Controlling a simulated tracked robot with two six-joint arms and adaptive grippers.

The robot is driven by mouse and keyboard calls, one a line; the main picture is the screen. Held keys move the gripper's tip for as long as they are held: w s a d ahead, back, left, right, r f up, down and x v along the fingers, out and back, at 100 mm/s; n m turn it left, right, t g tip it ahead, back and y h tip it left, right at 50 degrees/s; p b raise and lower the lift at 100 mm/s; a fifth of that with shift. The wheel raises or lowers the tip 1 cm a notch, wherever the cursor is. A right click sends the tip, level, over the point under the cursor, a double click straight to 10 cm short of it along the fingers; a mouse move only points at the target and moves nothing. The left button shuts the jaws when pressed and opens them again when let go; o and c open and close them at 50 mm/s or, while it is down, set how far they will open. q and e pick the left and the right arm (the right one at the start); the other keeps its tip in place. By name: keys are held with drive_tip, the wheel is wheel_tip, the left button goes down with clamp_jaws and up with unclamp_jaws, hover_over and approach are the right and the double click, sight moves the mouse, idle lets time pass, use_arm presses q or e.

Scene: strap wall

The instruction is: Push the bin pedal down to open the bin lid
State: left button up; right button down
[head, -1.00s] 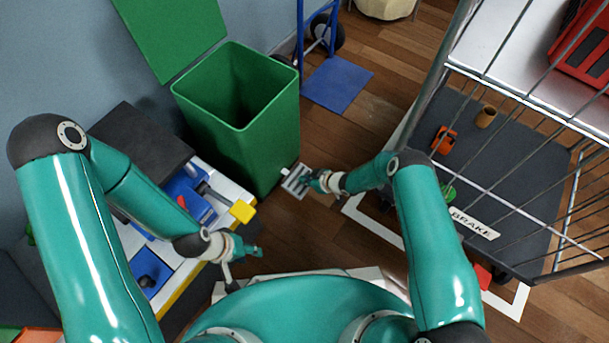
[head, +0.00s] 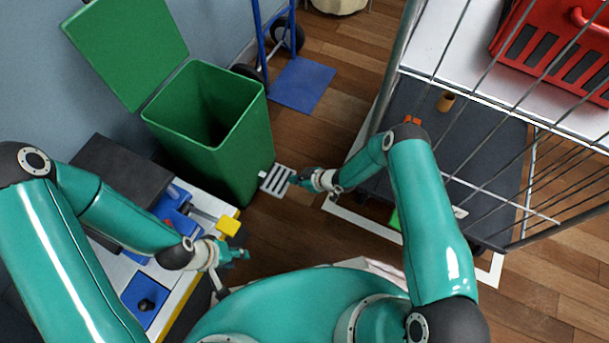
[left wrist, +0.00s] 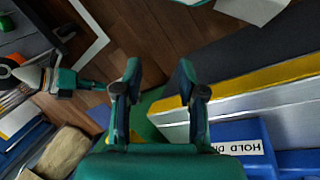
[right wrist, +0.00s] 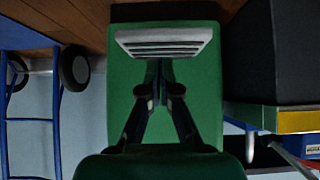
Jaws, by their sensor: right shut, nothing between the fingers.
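The green bin (head: 235,165) stands against the wall. Its green lid (head: 125,45) is up and tilted back, so the bin's dark inside shows. The pale slotted pedal (head: 277,179) sticks out low at the bin's front. My right gripper (head: 293,179) is shut and empty, its fingertips at the pedal's outer edge. In the right wrist view the fingertips (right wrist: 160,68) meet the edge of the pedal (right wrist: 165,40); I cannot tell whether they press on it. My left gripper (head: 244,254) is open and empty, away from the bin; its parted fingers show in the left wrist view (left wrist: 158,72).
A workbench (head: 205,250) with blue parts and a yellow block (head: 229,226) stands left, beside my left arm. A wire cage cart (head: 480,190) with a red crate (head: 550,50) is right. A blue hand truck (head: 303,84) stands behind the bin. Wooden floor lies between.

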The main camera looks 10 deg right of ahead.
drive_tip(key=shift+p+v, duration=0.5)
drive_tip(key=shift+v, duration=1.75)
drive_tip(key=shift+f, duration=0.1)
drive_tip(key=shift+s, duration=0.1)
